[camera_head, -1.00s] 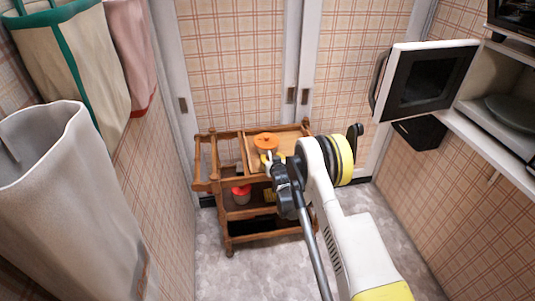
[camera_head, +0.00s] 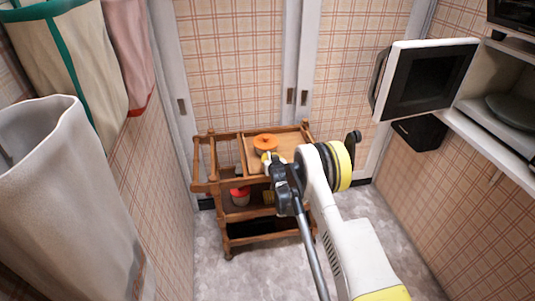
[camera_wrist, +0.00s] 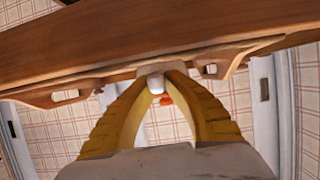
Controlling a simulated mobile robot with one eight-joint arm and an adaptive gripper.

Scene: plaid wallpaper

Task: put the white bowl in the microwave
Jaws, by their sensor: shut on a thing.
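My gripper (camera_head: 268,158) is low at the top of the wooden cart, just in front of an orange-topped pot (camera_head: 265,143). In the wrist view its yellow fingers (camera_wrist: 156,82) are closed at the tips on a small white piece (camera_wrist: 155,86). Only this bit of the white thing shows, and I cannot tell if it is the bowl. No whole white bowl is visible. The white microwave (camera_head: 473,88) is at the upper right with its door (camera_head: 430,80) swung open. A dark grey-green round plate (camera_head: 515,112) lies inside it.
The wooden cart (camera_head: 225,185) stands against the sliding doors. A wooden edge (camera_wrist: 160,45) crosses the wrist view close to my fingers. Bags (camera_head: 70,190) hang along the left wall. The floor by the cart is clear.

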